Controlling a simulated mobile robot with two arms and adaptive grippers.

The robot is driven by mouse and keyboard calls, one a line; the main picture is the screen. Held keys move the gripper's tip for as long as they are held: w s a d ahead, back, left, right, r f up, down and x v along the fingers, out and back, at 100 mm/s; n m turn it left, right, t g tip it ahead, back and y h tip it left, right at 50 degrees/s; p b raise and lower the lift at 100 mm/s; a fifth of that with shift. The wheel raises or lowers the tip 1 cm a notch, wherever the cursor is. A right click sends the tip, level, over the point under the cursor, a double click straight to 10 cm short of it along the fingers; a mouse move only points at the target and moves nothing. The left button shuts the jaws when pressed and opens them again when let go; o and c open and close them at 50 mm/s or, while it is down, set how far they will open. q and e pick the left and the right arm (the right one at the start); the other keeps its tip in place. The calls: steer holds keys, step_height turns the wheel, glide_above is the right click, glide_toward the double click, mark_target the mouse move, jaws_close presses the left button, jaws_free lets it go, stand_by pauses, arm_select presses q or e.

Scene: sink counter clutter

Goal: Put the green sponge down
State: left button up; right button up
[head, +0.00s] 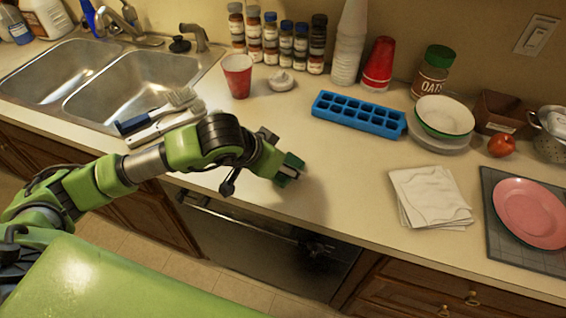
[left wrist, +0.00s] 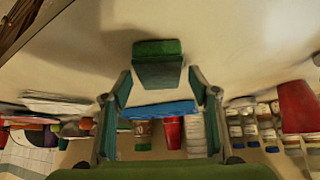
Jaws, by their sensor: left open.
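My left gripper (head: 290,165) is low over the counter, in front of the blue ice tray. In the left wrist view the left gripper (left wrist: 160,82) is open, with one finger at each side of the green sponge (left wrist: 157,64). The sponge is a small dark green block at the fingertips, with visible gaps between it and the fingers. It seems to be on or very near the counter; exact contact is hard to tell. In the head view the fingers mostly hide it. My right gripper is not in view.
The blue ice tray (head: 359,115), a red cup (head: 237,76) and spice jars (head: 270,40) stand behind. White napkins (head: 430,196) and a pink plate (head: 530,212) lie to the right. Brushes (head: 160,110) lie left by the sink (head: 130,85). Counter between gripper and napkins is clear.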

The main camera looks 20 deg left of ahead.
arm_select(q)
steer(key=shift+r+p, duration=0.3)
steer(key=shift+p, duration=0.1)
steer(key=b+v, duration=0.2)
steer(key=v, duration=0.9)
steer(key=shift+s+a+r, duration=0.15)
steer(key=shift+s+r, duration=0.1)
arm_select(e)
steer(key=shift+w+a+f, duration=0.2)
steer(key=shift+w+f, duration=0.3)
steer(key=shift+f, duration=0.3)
